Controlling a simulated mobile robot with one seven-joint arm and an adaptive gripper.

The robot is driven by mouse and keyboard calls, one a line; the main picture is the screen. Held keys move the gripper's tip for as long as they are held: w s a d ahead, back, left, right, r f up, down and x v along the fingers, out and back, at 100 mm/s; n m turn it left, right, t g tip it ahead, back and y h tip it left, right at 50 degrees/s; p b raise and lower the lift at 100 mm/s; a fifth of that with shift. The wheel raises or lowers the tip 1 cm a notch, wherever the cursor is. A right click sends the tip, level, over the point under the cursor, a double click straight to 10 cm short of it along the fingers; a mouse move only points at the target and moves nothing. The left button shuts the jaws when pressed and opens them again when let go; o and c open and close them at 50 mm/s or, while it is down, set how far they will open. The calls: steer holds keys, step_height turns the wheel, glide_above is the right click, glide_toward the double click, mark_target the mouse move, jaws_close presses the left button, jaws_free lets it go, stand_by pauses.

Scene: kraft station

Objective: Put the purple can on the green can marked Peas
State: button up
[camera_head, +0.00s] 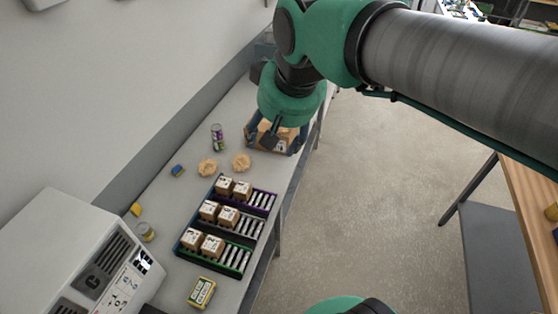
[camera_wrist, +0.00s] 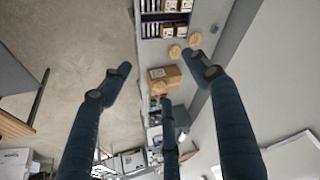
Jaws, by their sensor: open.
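A can with a purple and pale label (camera_head: 217,138) stands upright at the back of the bench, near the wall. I cannot make out either can in the wrist view.
A cardboard box (camera_head: 288,140) is beneath my gripper. Two round tan pieces (camera_head: 208,168) and a blue item (camera_head: 177,170) lie near the purple can. Trays (camera_head: 185,238) with small boxes and cylinders fill the middle. A white machine (camera_head: 75,255) stands at the near left.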

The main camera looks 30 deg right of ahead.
steer(key=s+f, duration=0.6)
steer(key=s, duration=0.3)
steer(key=shift+f+t, duration=0.15)
steer(key=shift+t, duration=0.15)
steer(key=shift+f, duration=0.1)
step_height(320, 180, down, 12)
steer(key=b, duration=1.2)
steer(key=shift+r, duration=0.2)
